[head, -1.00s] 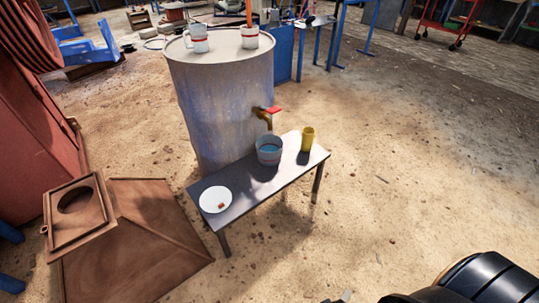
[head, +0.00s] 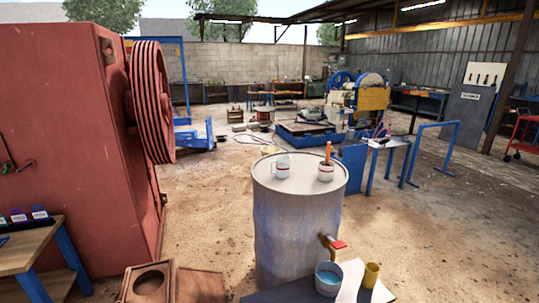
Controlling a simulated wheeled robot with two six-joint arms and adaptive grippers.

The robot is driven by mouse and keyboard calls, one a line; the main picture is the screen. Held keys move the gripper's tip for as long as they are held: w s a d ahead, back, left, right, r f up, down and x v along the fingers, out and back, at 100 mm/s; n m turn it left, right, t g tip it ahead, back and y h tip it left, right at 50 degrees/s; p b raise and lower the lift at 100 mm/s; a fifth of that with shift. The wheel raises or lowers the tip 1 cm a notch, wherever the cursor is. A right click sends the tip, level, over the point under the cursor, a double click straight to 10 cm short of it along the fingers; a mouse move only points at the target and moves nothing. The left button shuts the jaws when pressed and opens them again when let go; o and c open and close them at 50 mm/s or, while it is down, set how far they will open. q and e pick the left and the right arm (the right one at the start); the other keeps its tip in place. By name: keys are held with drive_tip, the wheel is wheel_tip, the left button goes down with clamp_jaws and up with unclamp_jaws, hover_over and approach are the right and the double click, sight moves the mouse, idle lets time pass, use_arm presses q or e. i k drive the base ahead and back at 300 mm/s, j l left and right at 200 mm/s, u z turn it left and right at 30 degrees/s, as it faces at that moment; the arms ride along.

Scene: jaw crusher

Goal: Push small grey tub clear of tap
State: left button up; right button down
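The small grey tub (head: 328,279) stands on the bench (head: 290,293) with blue-looking contents. It sits just below the tap (head: 329,243), which has a red handle and comes out of the drum's side. The yellow cup (head: 371,274) stands to the right of the tub, apart from it. The front of the bench is cut off by the lower edge of the head view. Neither of my grippers shows.
The grey drum (head: 297,226) stands behind the bench, with two mugs on its lid, one a white mug (head: 282,167). A large red machine (head: 75,140) fills the left. Brown metal housing (head: 165,284) lies at lower left. Sandy floor to the right is clear.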

sight(329, 277)
drive_tip(key=i+l+u, duration=0.1)
drive_tip(key=l+u, duration=0.65)
drive_tip(key=u, duration=0.2)
drive_tip(key=l+u, duration=0.45)
drive_tip(key=k+l, duration=0.1)
drive_tip(key=l, duration=0.35)
drive_tip(key=k+l+u, duration=0.1)
drive_tip(key=l, duration=0.35)
drive_tip(key=k+l, duration=0.15)
drive_tip(key=l, duration=0.25)
drive_tip(key=k+l+u, duration=0.1)
drive_tip(key=l, duration=0.35)
drive_tip(key=k+l, duration=0.15)
drive_tip(key=l, duration=0.3)
drive_tip(key=i+u, duration=0.05)
